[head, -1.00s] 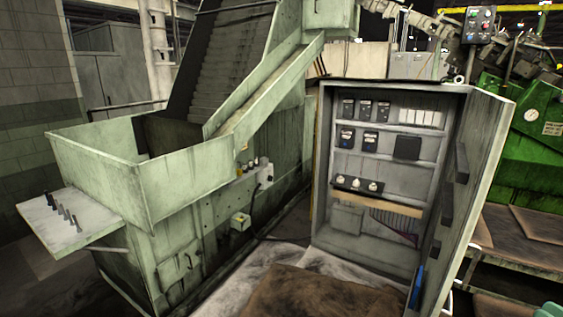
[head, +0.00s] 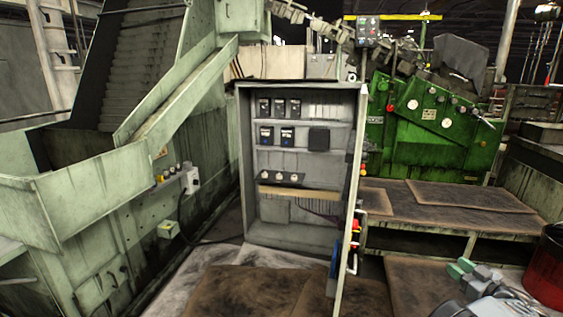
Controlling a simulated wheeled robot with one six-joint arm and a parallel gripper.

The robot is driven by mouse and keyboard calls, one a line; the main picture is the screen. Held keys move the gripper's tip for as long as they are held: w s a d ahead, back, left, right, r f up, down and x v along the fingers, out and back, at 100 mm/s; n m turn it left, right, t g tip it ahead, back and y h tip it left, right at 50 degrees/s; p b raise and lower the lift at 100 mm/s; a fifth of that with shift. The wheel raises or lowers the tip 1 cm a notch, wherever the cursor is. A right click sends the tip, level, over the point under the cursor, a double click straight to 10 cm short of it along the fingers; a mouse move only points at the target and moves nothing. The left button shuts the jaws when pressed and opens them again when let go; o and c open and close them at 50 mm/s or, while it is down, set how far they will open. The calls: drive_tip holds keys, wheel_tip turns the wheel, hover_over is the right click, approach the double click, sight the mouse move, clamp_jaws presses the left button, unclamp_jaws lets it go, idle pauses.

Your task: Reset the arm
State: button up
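My gripper (head: 461,268) shows at the lower right of the head view, with two green finger ends close together and a grey body behind them. It is over the brown floor mats, left of a red drum. No object shows in it. At this size I cannot tell whether a gap lies between the fingers. The rest of my arm is mostly cut off by the bottom edge.
An open grey electrical cabinet (head: 300,235) stands mid-view, its door edge-on at right. A pale green hopper with conveyor (head: 80,205) is at left. A green machine (head: 440,130) stands behind a low platform (head: 480,222). The red drum (head: 547,275) is at far right.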

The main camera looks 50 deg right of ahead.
drive_tip(key=s+d+f+m+g+h, duration=0.2)
drive_tip(key=s+d+m+g+h, duration=0.1)
drive_tip(key=d+m+g+h, duration=0.4)
drive_tip(key=w+a+r+m+g+y+p, duration=0.1)
drive_tip(key=w+a+g+y+p, duration=0.15)
drive_tip(key=w+g, duration=0.4)
drive_tip(key=w+a+r+n+y+p, duration=0.15)
drive_tip(key=w+a+y, duration=0.25)
drive_tip(key=w+a, duration=0.75)
drive_tip(key=w+a+r+y+p, duration=0.1)
drive_tip(key=w+a+r+y, duration=0.25)
drive_tip(key=w+a, duration=0.8)
drive_tip(key=w+a+r+n+y+p, duration=0.1)
drive_tip(key=w+a+r+n+y, duration=0.1)
drive_tip(key=w+a, duration=0.65)
drive_tip(key=w+a+r+n+y+p, duration=0.2)
drive_tip(key=w+a+r+y, duration=0.1)
drive_tip(key=a, duration=1.1)
drive_tip(key=a+r+n+t+p, duration=0.1)
drive_tip(key=a+r+n, duration=0.2)
drive_tip(key=a, duration=0.8)
drive_tip(key=w+a+r+n+t+y+p, duration=0.1)
drive_tip(key=a+r+n, duration=0.3)
drive_tip(key=a, duration=0.7)
drive_tip(key=shift+w+r+y+p, duration=0.2)
drive_tip(key=shift+r+y+p, duration=0.15)
drive_tip(key=shift+p, duration=0.25)
drive_tip(key=shift+t, duration=0.25)
